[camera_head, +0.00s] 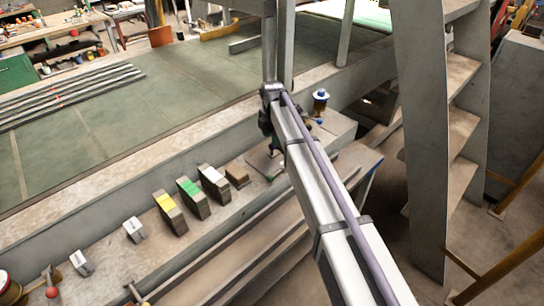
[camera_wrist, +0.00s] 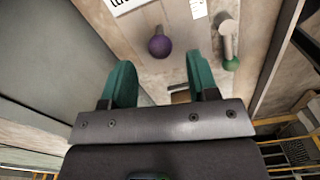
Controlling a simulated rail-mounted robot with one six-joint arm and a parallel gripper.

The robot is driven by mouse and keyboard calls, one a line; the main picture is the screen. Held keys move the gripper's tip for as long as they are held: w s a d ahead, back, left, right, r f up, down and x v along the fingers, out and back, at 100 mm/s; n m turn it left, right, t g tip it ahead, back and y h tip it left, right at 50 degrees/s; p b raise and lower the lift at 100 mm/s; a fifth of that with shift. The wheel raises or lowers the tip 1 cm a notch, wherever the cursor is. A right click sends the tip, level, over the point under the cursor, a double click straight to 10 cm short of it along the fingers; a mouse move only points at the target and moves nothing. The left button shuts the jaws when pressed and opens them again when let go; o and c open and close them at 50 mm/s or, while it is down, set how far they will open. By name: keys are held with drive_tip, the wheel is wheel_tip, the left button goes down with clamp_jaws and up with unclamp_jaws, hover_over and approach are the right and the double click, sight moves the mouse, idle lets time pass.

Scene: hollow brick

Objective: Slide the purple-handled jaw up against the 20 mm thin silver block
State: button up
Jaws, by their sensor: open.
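The purple handle (camera_wrist: 159,45) shows in the wrist view as a round knob just beyond my gripper (camera_wrist: 160,68). Its teal fingers are spread apart with nothing between them, and the knob stands ahead of the gap, apart from both tips. The jaw under the knob cannot be made out. In the head view my arm hides most of the gripper and the purple handle. Two small silver blocks stand on the bench at the lower left, one nearer (camera_head: 81,263) and one farther (camera_head: 134,230); I cannot tell which, if either, is the 20 mm one.
A green knob (camera_wrist: 231,63) on a pale handle stands right of the purple one. Yellow-topped (camera_head: 170,213), green-topped (camera_head: 194,198) and white-topped (camera_head: 214,185) blocks line the bench, with a small brown block (camera_head: 237,175). A red-knobbed handle (camera_head: 49,279) stands lower left. Steps (camera_head: 455,125) rise at right.

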sight(272, 150)
wheel_tip(272, 150, down, 7)
drive_tip(key=b, duration=0.5)
drive_tip(key=shift+r, duration=0.2)
clamp_jaws()
